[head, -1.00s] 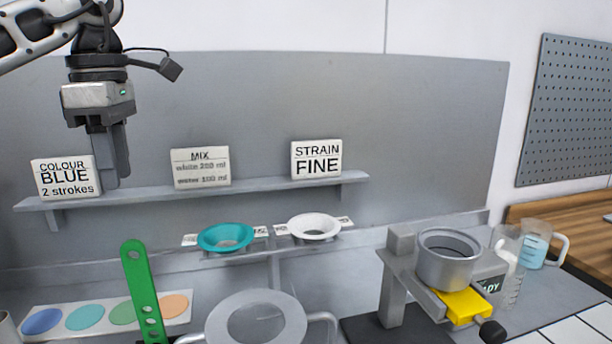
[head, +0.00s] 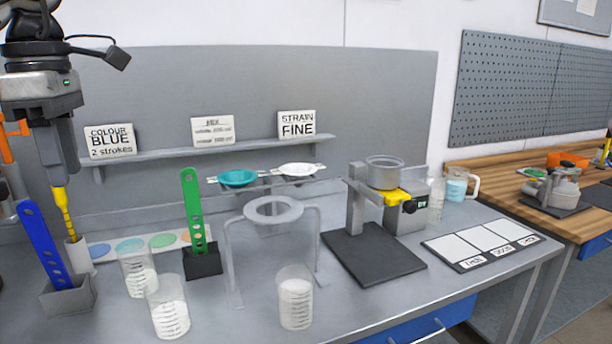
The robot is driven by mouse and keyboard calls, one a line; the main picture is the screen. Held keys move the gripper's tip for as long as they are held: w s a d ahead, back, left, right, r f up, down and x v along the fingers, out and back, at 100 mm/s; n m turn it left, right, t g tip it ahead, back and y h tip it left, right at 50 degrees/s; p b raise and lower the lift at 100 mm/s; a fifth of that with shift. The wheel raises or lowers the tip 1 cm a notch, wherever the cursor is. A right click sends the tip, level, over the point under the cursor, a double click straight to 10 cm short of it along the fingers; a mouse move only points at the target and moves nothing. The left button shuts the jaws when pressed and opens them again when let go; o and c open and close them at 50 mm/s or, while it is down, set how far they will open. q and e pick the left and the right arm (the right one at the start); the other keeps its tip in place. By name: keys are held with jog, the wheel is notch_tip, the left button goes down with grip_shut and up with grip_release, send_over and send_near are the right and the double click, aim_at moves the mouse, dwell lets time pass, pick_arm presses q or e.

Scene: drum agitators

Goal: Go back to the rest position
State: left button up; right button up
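My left gripper (head: 64,172) hangs at the far left, pointing down, in front of the grey back panel. Its fingers show side-on and overlap each other, so I cannot tell if they are open or shut. A yellow-handled tool (head: 66,212) stands in a small pale cup (head: 77,250) just below the fingertips in the picture. I cannot tell whether they touch. My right gripper is not in view.
On the bench stand a blue paddle (head: 45,245) in a grey holder, a green paddle (head: 193,205), several clear beakers such as one with white contents (head: 295,300), a ring stand (head: 273,210) and a mixer (head: 385,172). Cards line the shelf (head: 215,147). A wooden bench (head: 490,175) is at right.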

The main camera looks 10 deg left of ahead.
pick_arm(q)
jog(key=w+d+f+m+g+h, duration=0.1)
jog(key=w+d+f+h, duration=0.15)
jog(key=d+f, duration=0.65)
jog(key=w+d+f+m+g+h, duration=0.1)
jog(key=d+f+h, duration=0.35)
jog(key=d, duration=0.75)
jog(key=s+d+f+n+t+h, duration=0.1)
jog(key=s+d+f+n+h, duration=0.1)
jog(key=d+n+h, duration=0.6)
jog(key=s+d+f+n+h, duration=0.25)
jog(key=d+h, duration=0.35)
jog(key=d, duration=0.5)
jog(key=w+a+f+n+t+y, duration=0.1)
jog(key=a+f+n+t+y, duration=0.6)
jog(key=n, duration=0.7)
jog(key=w+a+f+n+t+y, duration=0.2)
jog(key=a+f+n+t+y, duration=0.15)
jog(key=f+n+t, duration=0.85)
jog(key=s+a+f+n+g+y, duration=0.4)
jog(key=s+a+f+n, duration=0.1)
jog(key=s+f, duration=0.2)
jog(key=s+a+f+n+g+y, duration=0.4)
jog(key=s+f+n, duration=0.2)
jog(key=s+f, duration=0.1)
jog(key=shift+s+a+f, duration=0.3)
jog(key=shift+a+f, duration=0.05)
jog(key=shift+f, duration=0.4)
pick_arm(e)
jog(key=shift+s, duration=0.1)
